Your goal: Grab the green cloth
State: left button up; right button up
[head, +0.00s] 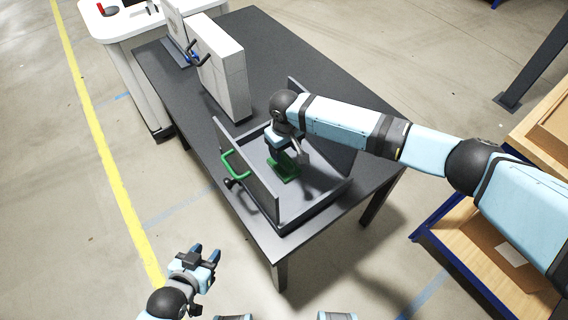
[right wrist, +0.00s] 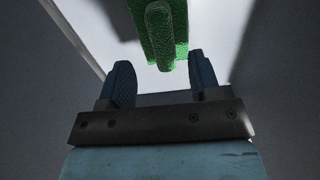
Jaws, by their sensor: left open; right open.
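The green cloth (head: 284,172) lies on the floor of a grey open tray (head: 318,196) on the dark table, partly hidden by my right gripper (head: 291,155). In the right wrist view, the cloth (right wrist: 163,30) is folded with a rounded ridge and sits just beyond the open fingers of my right gripper (right wrist: 162,80). The fingers appear apart from it, with no cloth clearly between them. My left gripper (head: 207,256) is open and empty, over the floor in front of the table.
A wooden shelf unit (head: 500,262) stands at right.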

aim_at(284, 158)
notch_tip(284, 158, down, 5)
jog(key=shift+s+a+r, duration=0.1)
jog(key=shift+s, duration=0.05)
jog(key=c, duration=1)
jog(key=shift+r, duration=0.1)
